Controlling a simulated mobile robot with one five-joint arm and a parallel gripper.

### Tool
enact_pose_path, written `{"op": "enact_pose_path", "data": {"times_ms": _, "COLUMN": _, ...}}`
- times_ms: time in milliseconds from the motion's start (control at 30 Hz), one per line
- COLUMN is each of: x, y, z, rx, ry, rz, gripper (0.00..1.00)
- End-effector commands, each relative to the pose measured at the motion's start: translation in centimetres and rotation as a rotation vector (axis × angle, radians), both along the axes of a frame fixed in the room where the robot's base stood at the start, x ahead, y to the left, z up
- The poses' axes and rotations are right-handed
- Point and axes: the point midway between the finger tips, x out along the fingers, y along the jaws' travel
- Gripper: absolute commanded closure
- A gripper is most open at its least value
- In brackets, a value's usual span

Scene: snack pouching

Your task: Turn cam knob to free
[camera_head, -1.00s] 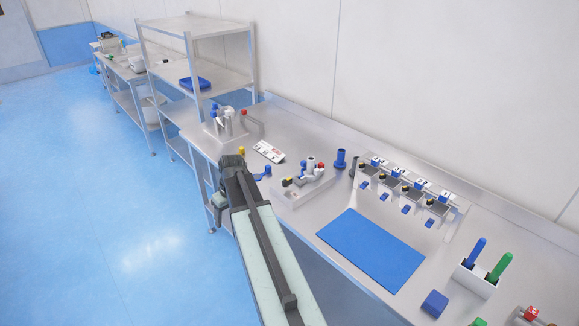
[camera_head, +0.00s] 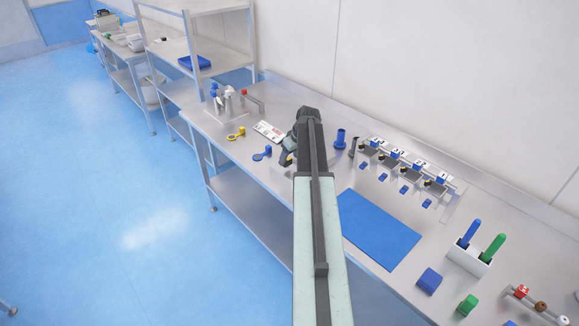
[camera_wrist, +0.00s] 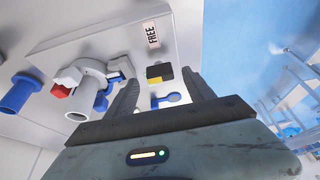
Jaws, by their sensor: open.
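The black cam knob (camera_wrist: 159,72) with a yellow mark sits on the pale fixture (camera_wrist: 85,40), close to the FREE label (camera_wrist: 152,34) in the wrist view. My gripper (camera_wrist: 165,80) is open and empty; in the picture its two fingers frame the knob from either side. I cannot tell whether either finger touches the knob. A grey clamp with a tube (camera_wrist: 85,90) stands beside the left finger. In the head view my gripper (camera_head: 290,148) is over the fixture, and my arm hides most of it.
A blue peg (camera_wrist: 14,94) stands left of the fixture. Blue (camera_head: 262,154) and yellow (camera_head: 236,134) ringed pieces lie near the bench's front edge. A blue mat (camera_head: 380,230) and a row of small stations (camera_head: 405,165) are to the right.

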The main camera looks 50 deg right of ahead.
Motion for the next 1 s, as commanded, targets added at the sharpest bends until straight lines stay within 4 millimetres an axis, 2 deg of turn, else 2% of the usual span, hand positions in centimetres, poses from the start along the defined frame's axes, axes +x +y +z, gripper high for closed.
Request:
{"op": "enact_pose_path", "data": {"times_ms": 33, "x": 0.41, "y": -0.08, "z": -1.63, "rx": 0.000, "ry": 0.000, "rz": 0.000, "gripper": 0.38}}
{"op": "enact_pose_path", "data": {"times_ms": 100, "x": 0.73, "y": -0.08, "z": -2.18, "rx": 0.000, "ry": 0.000, "rz": 0.000, "gripper": 0.38}}
{"op": "enact_pose_path", "data": {"times_ms": 367, "x": 0.85, "y": -0.06, "z": -2.04, "rx": 0.000, "ry": 0.000, "rz": -0.001, "gripper": 0.38}}
{"op": "enact_pose_path", "data": {"times_ms": 400, "x": 0.85, "y": -0.06, "z": -2.03, "rx": 0.000, "ry": 0.000, "rz": -0.001, "gripper": 0.41}}
{"op": "enact_pose_path", "data": {"times_ms": 600, "x": 0.82, "y": -0.09, "z": -2.03, "rx": 0.001, "ry": 0.000, "rz": -0.002, "gripper": 0.97}}
{"op": "enact_pose_path", "data": {"times_ms": 633, "x": 0.82, "y": -0.09, "z": -2.03, "rx": 0.001, "ry": 0.000, "rz": -0.002, "gripper": 1.00}}
{"op": "enact_pose_path", "data": {"times_ms": 667, "x": 0.75, "y": -0.71, "z": -2.04, "rx": 0.001, "ry": 0.001, "rz": -0.004, "gripper": 1.00}}
{"op": "enact_pose_path", "data": {"times_ms": 1000, "x": 0.73, "y": -0.09, "z": -2.03, "rx": -0.002, "ry": 0.000, "rz": -0.072, "gripper": 1.00}}
